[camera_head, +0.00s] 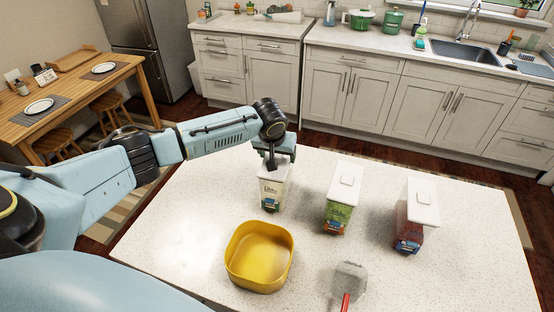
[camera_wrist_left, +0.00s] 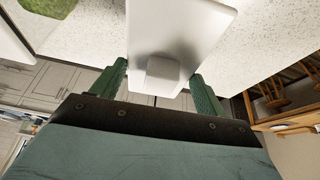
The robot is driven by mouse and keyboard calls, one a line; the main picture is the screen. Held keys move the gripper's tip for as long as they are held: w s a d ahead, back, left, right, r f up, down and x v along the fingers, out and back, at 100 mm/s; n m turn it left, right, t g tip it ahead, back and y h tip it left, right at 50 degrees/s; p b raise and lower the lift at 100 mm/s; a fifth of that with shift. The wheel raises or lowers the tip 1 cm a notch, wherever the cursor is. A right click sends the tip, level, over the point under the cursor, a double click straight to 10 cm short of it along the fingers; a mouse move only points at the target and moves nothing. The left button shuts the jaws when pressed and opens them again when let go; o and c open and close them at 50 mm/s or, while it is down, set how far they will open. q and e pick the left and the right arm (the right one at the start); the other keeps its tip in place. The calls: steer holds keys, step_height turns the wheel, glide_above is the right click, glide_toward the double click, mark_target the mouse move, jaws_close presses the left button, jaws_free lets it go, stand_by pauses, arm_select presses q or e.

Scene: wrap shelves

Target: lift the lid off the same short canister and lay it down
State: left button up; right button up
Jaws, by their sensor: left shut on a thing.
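The left canister (camera_head: 271,195), with a cream and green label, stands upright on the speckled white island. Its white lid (camera_head: 287,170) is partly hidden by my left gripper (camera_head: 273,162). In the left wrist view the lid (camera_wrist_left: 190,25) is a pale slab with a square knob (camera_wrist_left: 163,72). My left gripper's green fingers (camera_wrist_left: 160,75) stand on either side of the knob, shut on it. I cannot tell whether there is a gap between lid and canister. My right gripper is not in view.
A green-labelled canister (camera_head: 339,215) and a red one (camera_head: 412,230), both with white lids, stand to the right. A yellow bowl (camera_head: 258,257) and a grey scoop (camera_head: 350,270) with a red handle lie in front. The island's right front (camera_head: 460,280) is clear.

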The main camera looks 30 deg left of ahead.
arm_select(q)
step_height(320, 180, up, 10)
steer(key=shift+f+b, duration=0.1)
steer(key=shift+b, duration=0.5)
steer(key=shift+r+p, duration=0.6)
steer(key=shift+r, duration=1.3)
